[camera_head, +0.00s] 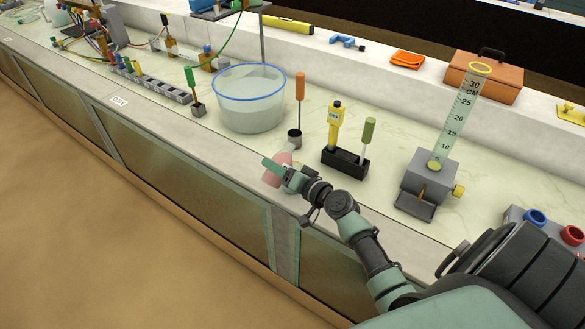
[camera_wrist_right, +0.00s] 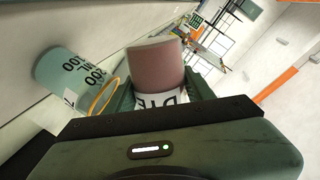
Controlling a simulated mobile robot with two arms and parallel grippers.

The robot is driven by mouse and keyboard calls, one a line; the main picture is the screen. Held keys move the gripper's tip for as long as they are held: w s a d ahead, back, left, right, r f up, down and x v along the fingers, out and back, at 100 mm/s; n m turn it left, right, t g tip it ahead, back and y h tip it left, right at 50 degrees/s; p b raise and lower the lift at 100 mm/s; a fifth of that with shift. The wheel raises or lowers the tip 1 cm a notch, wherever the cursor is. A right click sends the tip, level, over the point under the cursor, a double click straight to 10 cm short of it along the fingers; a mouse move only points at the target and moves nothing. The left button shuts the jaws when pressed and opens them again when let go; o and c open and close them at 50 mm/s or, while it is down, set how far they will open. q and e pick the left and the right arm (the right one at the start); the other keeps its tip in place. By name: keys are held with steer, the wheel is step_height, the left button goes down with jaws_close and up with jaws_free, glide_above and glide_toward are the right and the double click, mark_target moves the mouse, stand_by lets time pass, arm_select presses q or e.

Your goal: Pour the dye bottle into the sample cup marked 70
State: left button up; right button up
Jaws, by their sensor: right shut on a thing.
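My right gripper (camera_head: 279,168) is shut on the dye bottle, near the front edge of the counter. The dye bottle (camera_head: 272,178) shows as a small pink shape beside the fingers, partly hidden by them. In the right wrist view the dye bottle (camera_wrist_right: 157,68) is dull pink with a white label, partly visible, between the green fingers. A pale teal cup (camera_wrist_right: 62,72) with an orange rim lies left of it in that view, apart from the bottle. Its black print is partly readable and I cannot confirm a 70. My left gripper is not in view.
A clear, blue-rimmed basin (camera_head: 249,105) stands behind the gripper. A black holder (camera_head: 345,161) with yellow and green-handled tools stands to its right. A tall graduated cylinder (camera_head: 458,115) stands on a grey base further right. The counter's front edge (camera_head: 190,142) is clear on the left.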

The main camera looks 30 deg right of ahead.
steer(key=shift+a+f+m+p, duration=0.15)
steer(key=shift+f+m+p, duration=0.15)
steer(key=shift+m, duration=0.1)
stand_by(0.8)
steer(key=shift+a+r+m+p, duration=0.2)
steer(key=shift+r+m+p, duration=0.5)
steer(key=shift+p, duration=1)
stand_by(0.8)
steer(key=shift+s+a+f+m+g+y, duration=0.1)
steer(key=shift+f+m+g+y, duration=0.2)
steer(key=shift+f+m+y, duration=0.55)
stand_by(1.9)
steer(key=shift+a+f+h, duration=0.1)
steer(key=shift+f+h, duration=0.15)
stand_by(1.3)
